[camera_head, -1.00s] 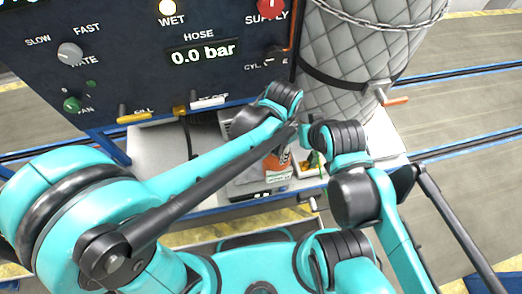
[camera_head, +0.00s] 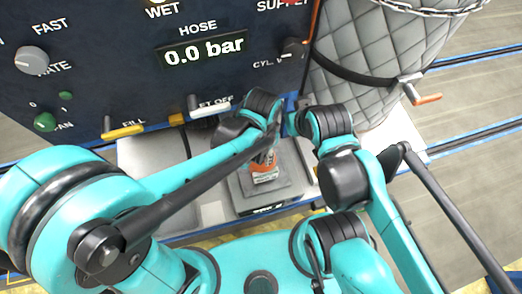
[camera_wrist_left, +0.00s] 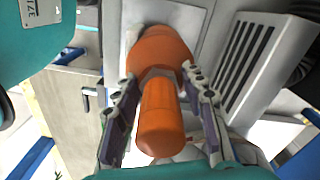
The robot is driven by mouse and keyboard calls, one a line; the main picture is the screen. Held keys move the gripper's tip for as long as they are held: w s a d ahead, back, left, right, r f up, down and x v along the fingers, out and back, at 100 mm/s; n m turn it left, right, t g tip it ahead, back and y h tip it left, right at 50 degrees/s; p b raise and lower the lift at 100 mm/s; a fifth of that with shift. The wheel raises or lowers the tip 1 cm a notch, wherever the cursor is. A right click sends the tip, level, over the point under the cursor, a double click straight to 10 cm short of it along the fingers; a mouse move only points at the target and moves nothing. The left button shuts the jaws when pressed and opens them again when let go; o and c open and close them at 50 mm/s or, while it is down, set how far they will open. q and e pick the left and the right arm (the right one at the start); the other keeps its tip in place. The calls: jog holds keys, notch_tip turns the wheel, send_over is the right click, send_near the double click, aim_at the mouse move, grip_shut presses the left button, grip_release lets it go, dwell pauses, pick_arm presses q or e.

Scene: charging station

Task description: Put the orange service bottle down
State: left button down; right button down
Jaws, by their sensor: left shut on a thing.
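The orange service bottle (camera_head: 265,170) shows in the head view below my left wrist, with a pale label on its lower part. It appears over the grey plate of a scale (camera_head: 285,191); whether its base touches the plate I cannot tell. My left gripper (camera_head: 258,148) is partly hidden by its own arm. In the left wrist view the fingers (camera_wrist_left: 161,112) are shut around the narrow part of the orange bottle (camera_wrist_left: 160,52), one on each side. The fingers of my right gripper are hidden behind its wrist.
The dark control panel (camera_head: 120,60) with knobs and a 0.0 bar display stands behind the bench. A grey quilted cylinder (camera_head: 365,65) stands at the right. The pale bench top (camera_head: 145,180) is bare left of the scale. A slotted grey box (camera_wrist_left: 250,65) is beside the bottle.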

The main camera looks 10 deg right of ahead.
pick_arm(q)
jog(key=shift+w, duration=0.15)
jog(key=shift+s+a+r, duration=0.1)
jog(key=shift+s, duration=0.15)
jog(key=c, duration=0.9)
grip_release()
jog(key=shift+w, duration=0.1)
jog(key=shift+r, duration=0.25)
notch_tip(320, 180, up, 12)
jog(key=p, duration=0.3)
jog(key=shift+f, duration=0.15)
